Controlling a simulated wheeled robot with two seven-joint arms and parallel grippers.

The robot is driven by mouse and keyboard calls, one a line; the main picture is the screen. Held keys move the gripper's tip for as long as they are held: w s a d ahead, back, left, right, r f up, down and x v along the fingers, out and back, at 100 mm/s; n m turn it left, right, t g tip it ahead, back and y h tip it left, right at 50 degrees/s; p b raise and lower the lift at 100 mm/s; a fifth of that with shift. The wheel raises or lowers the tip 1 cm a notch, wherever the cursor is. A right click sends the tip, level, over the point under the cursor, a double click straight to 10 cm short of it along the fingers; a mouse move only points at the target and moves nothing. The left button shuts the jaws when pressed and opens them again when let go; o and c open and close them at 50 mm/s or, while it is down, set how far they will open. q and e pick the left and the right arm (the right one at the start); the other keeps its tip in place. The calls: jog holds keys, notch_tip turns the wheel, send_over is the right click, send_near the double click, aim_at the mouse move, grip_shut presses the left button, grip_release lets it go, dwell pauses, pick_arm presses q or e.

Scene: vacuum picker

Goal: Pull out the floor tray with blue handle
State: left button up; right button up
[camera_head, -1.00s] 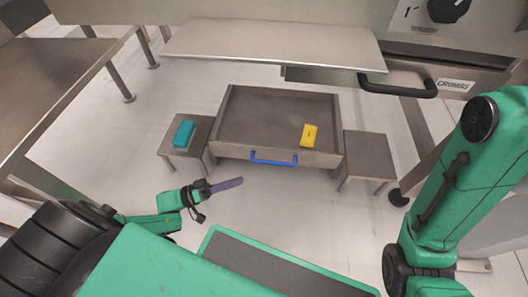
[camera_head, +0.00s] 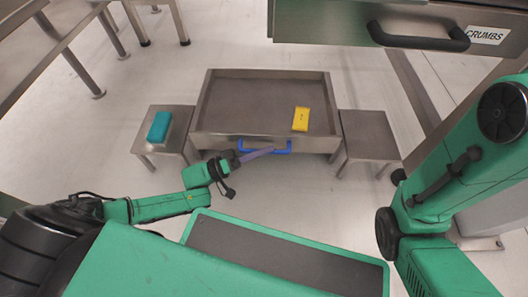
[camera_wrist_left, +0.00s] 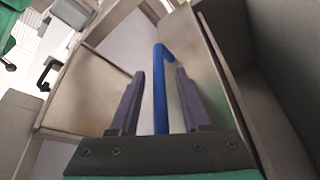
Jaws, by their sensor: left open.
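The floor tray (camera_head: 310,143) is a wide, shallow grey metal tray at the middle of the head view. Its blue handle (camera_head: 284,148) is a bar on the front wall. My left gripper (camera_head: 262,153) is at the handle in the head view, its purple-grey fingers partly overlapping it. In the left wrist view, the blue handle (camera_wrist_left: 161,110) runs between the two fingers of the left gripper (camera_wrist_left: 158,85), with gaps on both sides. The fingers are open and not clamped on it. My right arm shows at the right, but its gripper is out of view.
A yellow block (camera_head: 300,119) lies in the tray at its right. Low metal stools stand left (camera_head: 178,139) and right (camera_head: 365,130) of the tray; the left one bears a teal block (camera_head: 159,127). A drawer with a black handle (camera_head: 418,40) overhangs at upper right.

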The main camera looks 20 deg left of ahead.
pick_arm(q)
grip_shut()
dwell(1.4)
